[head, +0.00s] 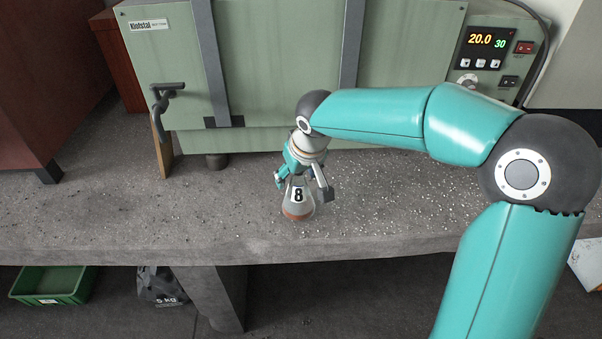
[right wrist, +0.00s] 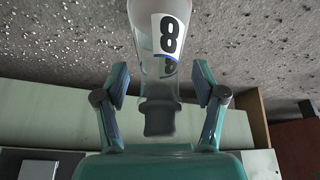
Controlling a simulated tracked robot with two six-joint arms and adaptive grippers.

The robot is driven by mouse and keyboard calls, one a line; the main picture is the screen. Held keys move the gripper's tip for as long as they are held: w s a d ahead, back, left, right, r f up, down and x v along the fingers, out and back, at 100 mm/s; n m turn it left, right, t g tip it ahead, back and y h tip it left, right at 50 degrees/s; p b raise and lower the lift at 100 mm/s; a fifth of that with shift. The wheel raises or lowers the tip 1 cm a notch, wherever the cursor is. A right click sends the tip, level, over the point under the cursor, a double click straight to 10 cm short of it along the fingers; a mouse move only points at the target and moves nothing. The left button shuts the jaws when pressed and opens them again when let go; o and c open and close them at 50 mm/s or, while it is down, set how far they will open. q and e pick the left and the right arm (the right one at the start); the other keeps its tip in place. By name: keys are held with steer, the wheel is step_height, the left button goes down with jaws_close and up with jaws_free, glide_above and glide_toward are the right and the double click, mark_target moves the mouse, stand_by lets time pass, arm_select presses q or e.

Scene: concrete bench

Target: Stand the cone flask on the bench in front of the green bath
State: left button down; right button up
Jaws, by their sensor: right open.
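The cone flask (head: 298,205) stands upright on the concrete bench (head: 400,205), in front of the green bath (head: 275,60). It has a label with the number 8 and a brownish band at its base. In the right wrist view the flask (right wrist: 161,65) shows its label and a dark stopper in its neck. My right gripper (head: 303,190) is at the flask from above and behind. Its fingers (right wrist: 160,90) are spread on both sides of the neck, with gaps on each side. My left gripper is not in view.
A wooden piece (head: 162,145) leans by the bath's tap (head: 168,92) at the left. A reddish-brown cabinet (head: 45,90) stands at the far left. The bench's front edge (head: 380,248) runs close in front of the flask. A green crate (head: 50,284) lies below. The bench is clear on both sides of the flask.

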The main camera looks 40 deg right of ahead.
steer(key=p+v, duration=0.2)
steer(key=v, duration=0.9)
steer(key=shift+r, duration=0.2)
steer(key=shift+s, duration=0.1)
